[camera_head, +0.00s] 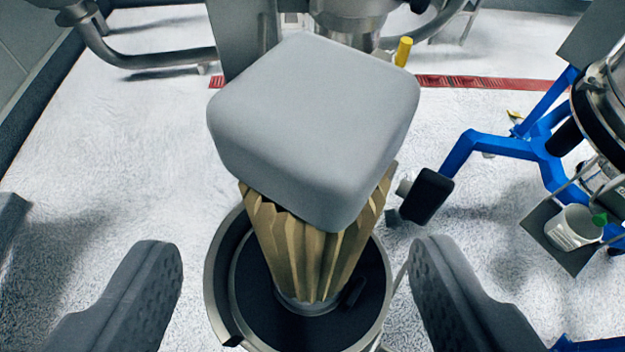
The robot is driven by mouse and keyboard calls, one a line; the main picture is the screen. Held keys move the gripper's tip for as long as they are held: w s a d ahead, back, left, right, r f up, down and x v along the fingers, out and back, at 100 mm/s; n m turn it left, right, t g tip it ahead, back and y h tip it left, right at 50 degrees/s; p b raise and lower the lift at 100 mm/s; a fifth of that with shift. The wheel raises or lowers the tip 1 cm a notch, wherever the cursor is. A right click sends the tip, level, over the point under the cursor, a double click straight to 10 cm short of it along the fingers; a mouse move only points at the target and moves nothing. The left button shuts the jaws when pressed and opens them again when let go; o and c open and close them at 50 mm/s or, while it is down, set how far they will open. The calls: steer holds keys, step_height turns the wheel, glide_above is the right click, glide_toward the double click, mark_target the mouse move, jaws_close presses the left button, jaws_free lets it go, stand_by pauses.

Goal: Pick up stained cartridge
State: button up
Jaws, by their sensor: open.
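The stained cartridge is a tan, pleated filter (312,255) with a rounded grey cap (315,125) on top. It stands in the middle of the view, its lower end inside a round metal housing (216,290) with a dark interior. The cap hides the top of the pleats. My gripper (297,265) is open, with one dark textured finger at the lower left and one at the lower right. The fingers are on either side of the housing in the picture and hold nothing. I cannot tell how far they are from the cartridge in depth.
Blue-framed equipment (525,145) with a small shelf and a white tub (573,230) stands at the right. Steel pipework (150,58) and machinery are at the back. A red strip (490,82) crosses the pale floor (120,170), which is clear at the left.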

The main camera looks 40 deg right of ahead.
mark_target(318, 260)
steer(key=x, duration=0.2)
steer(key=p+x, duration=0.1)
steer(key=x, duration=0.1)
steer(key=shift+s+d, duration=0.1)
steer(key=shift+d, duration=0.3)
steer(key=shift+w+d+f+p, duration=0.15)
steer(key=shift+w+f+p, duration=0.1)
steer(key=shift+w+p, duration=0.1)
steer(key=c, duration=1.2)
steer(key=shift+o, duration=0.2)
steer(key=shift+r, duration=0.1)
